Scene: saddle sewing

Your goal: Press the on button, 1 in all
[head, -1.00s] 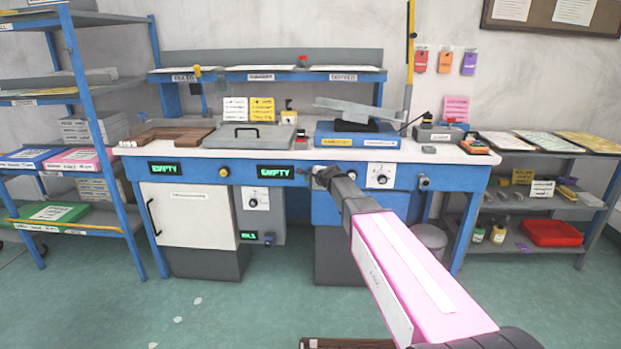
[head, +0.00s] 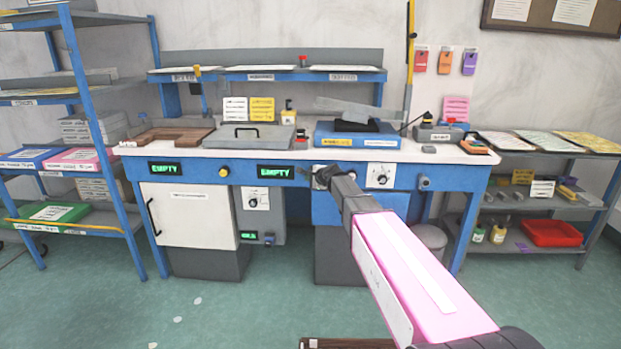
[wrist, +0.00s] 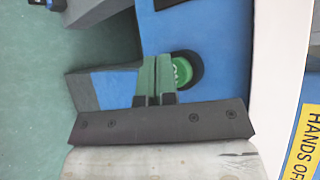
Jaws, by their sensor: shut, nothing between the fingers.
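The on button is a round green button (wrist: 182,71) in a dark ring on the blue bench front in the wrist view. Its lettering is turned sideways. My gripper (wrist: 160,62) is shut and empty, with its fingertips right at the button, overlapping its left edge in the picture. I cannot tell whether they touch it. In the head view my gripper (head: 320,178) is at the front of the workbench (head: 288,197), left of a dial panel (head: 380,176). My arm hides the button there.
A blue machine (head: 357,136) stands on the bench above my gripper. A yellow "HANDS OFF" label (wrist: 303,140) shows at the right of the wrist view.

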